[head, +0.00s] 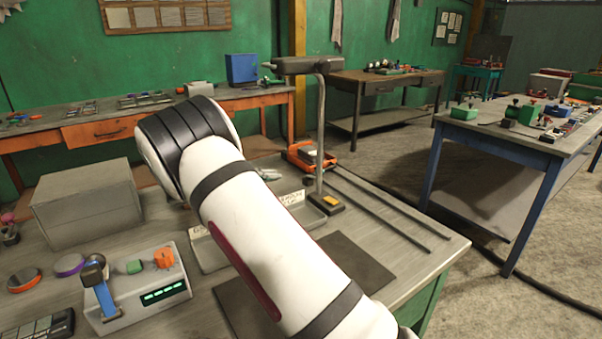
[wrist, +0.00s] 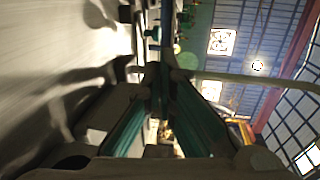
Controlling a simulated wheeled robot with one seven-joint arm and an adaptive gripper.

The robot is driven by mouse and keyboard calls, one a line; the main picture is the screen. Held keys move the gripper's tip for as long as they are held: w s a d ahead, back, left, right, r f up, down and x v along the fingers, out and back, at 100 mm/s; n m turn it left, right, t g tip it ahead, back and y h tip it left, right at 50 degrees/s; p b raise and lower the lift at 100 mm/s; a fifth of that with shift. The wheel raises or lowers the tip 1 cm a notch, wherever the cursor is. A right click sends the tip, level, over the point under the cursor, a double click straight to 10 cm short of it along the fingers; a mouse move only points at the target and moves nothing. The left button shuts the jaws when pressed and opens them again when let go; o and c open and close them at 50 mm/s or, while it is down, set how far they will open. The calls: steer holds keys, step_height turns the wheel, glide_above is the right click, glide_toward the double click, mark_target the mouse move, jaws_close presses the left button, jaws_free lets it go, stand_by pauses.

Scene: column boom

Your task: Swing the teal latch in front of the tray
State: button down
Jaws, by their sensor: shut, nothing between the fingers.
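Two shallow grey trays with paper labels lie on the near bench in the head view, one partly behind my arm (head: 207,259) and one to its right (head: 311,219). I cannot make out a teal latch in the head view; my arm covers part of the bench there. A small teal piece (wrist: 153,34) shows beyond the fingertips in the wrist view, but I cannot tell whether it is the latch. My gripper (wrist: 163,75) is shut and empty, its fingers meeting near the middle of the wrist view. In the head view it is hidden behind my arm.
A grey boom stand (head: 321,130) rises from the bench right of my arm. A grey box (head: 87,205) and a white device with a blue lever (head: 140,290) stand to the left. Two dark rails (head: 385,205) lie at the right. A dark mat (head: 350,262) is bare beside my arm.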

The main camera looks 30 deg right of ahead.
steer(key=d, duration=0.4)
steer(key=d+f, duration=0.1)
steer(key=d, duration=0.4)
steer(key=d+f, duration=0.1)
steer(key=d, duration=0.3)
steer(key=shift+w+d+f+b, duration=0.15)
steer(key=shift+w+f+b, duration=0.05)
steer(key=shift+w+b, duration=0.2)
steer(key=shift+d, duration=0.15)
steer(key=shift+s+d+p, duration=0.25)
steer(key=shift+d+p, duration=0.15)
steer(key=shift+p, duration=0.05)
steer(key=shift+s+d+p, duration=0.1)
steer(key=shift+d+p, duration=0.2)
steer(key=shift+d, duration=0.3)
steer(key=shift+w+d, duration=0.25)
steer(key=shift+d, duration=0.8)
stand_by(0.8)
steer(key=a, duration=0.4)
steer(key=a+r, duration=0.1)
steer(key=a, duration=0.3)
steer(key=a+r, duration=0.1)
steer(key=a, duration=0.3)
steer(key=shift+s, duration=0.4)
